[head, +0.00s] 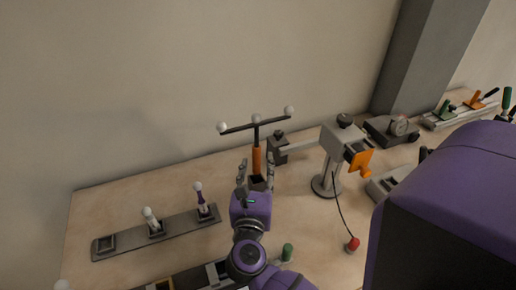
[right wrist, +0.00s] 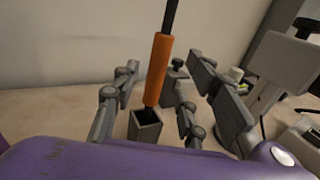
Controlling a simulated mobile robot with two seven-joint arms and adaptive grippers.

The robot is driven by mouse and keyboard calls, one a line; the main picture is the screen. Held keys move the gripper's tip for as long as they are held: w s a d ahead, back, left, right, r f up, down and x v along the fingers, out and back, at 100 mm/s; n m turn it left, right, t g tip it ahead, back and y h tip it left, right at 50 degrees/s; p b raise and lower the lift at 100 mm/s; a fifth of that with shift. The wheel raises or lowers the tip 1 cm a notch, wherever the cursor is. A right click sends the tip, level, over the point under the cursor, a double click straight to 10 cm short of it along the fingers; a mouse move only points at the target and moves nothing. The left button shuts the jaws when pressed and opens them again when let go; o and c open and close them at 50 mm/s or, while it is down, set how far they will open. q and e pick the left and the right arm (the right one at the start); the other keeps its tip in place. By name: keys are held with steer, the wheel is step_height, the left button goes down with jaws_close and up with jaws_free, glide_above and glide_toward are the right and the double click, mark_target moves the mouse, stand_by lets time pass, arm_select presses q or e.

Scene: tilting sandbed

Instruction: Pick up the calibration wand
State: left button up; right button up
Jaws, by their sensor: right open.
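The calibration wand (head: 257,158) stands upright, with an orange handle, a dark shaft and a crossbar carrying white balls. In the right wrist view its orange handle (right wrist: 158,70) rises from a square grey socket (right wrist: 145,126); the crossbar is out of that view. My right gripper (head: 256,170) is open and empty at the lower handle, in front of the socket. In the right wrist view the gripper's fingers (right wrist: 163,82) spread to the left and right of the handle. I cannot tell whether any finger touches it. My left gripper is not in view.
A grey stand with a box head (head: 341,143) and orange part is close to the right. A rack (head: 175,232) with white-balled pegs lies left. A red bulb (head: 352,244) on a cable and a dial device (head: 392,130) are further right. A wall stands behind.

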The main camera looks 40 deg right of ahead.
mark_target(256, 161)
steer(key=x, duration=0.2)
steer(key=p+x, duration=0.1)
steer(key=x, duration=0.1)
steer(key=shift+w+a+r, duration=0.1)
steer(key=shift+a+r, duration=0.1)
steer(key=shift+r, duration=0.05)
steer(key=shift+w+d+f, duration=0.1)
steer(key=shift+d, duration=0.05)
steer(key=shift+f, duration=0.1)
steer(key=shift+c, duration=0.6)
jaws_close()
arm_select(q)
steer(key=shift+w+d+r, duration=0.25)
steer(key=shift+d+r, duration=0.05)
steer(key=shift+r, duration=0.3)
